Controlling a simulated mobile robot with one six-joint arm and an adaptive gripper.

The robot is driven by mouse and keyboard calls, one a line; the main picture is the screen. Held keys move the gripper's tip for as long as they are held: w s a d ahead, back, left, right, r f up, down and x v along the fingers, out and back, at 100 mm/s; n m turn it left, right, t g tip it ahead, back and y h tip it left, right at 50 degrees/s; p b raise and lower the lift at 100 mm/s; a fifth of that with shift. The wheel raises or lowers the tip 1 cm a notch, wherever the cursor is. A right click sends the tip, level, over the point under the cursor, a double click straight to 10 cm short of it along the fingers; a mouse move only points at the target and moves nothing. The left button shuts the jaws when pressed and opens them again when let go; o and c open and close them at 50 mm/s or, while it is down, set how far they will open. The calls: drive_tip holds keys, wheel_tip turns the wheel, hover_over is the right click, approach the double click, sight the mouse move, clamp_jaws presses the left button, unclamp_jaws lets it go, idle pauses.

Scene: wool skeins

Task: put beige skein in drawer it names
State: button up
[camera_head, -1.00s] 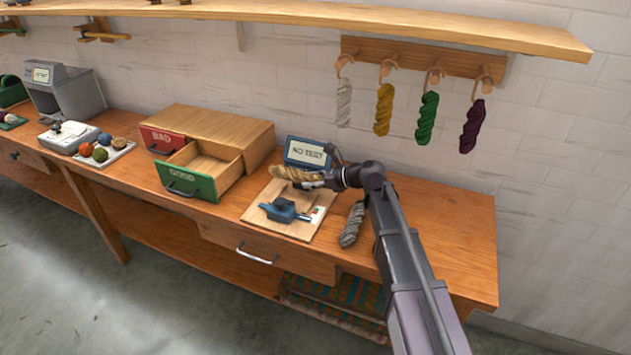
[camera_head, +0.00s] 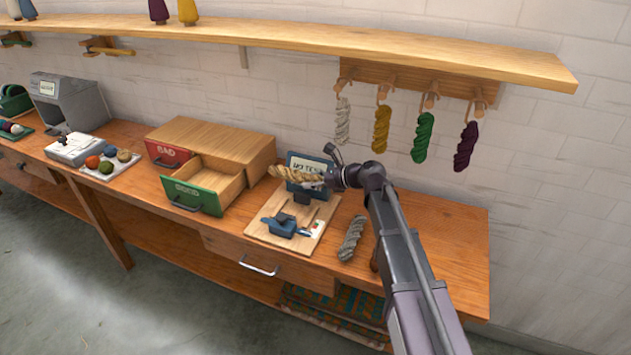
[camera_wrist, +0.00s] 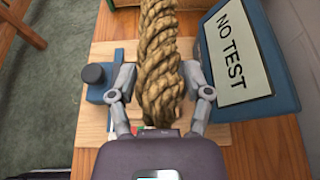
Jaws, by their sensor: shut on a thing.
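My gripper (camera_wrist: 160,95) is shut on the beige skein (camera_wrist: 158,60), a twisted rope-like bundle. In the head view the beige skein (camera_head: 296,173) is held above a wooden board (camera_head: 263,231) with a blue fixture (camera_head: 290,226). A blue display (camera_wrist: 235,60) beside it reads NO TEST. Left of the gripper stands a wooden box (camera_head: 225,138) with two drawers. The red BAD drawer (camera_head: 167,155) is shut. The green GOOD drawer (camera_head: 193,194) is pulled out, and its visible inside looks empty.
A grey skein (camera_head: 352,238) lies on the workbench (camera_head: 440,240) right of the board. Several skeins hang from a peg rack (camera_head: 415,78) on the wall, under a long shelf (camera_head: 400,40). Wool balls (camera_head: 108,158) and grey devices stand at the left.

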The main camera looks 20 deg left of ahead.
idle(0.4)
wheel_tip(320, 180, up, 8)
drive_tip(key=p, duration=0.8)
drive_tip(key=shift+r, duration=0.2)
idle(0.4)
drive_tip(key=shift+a, duration=0.15)
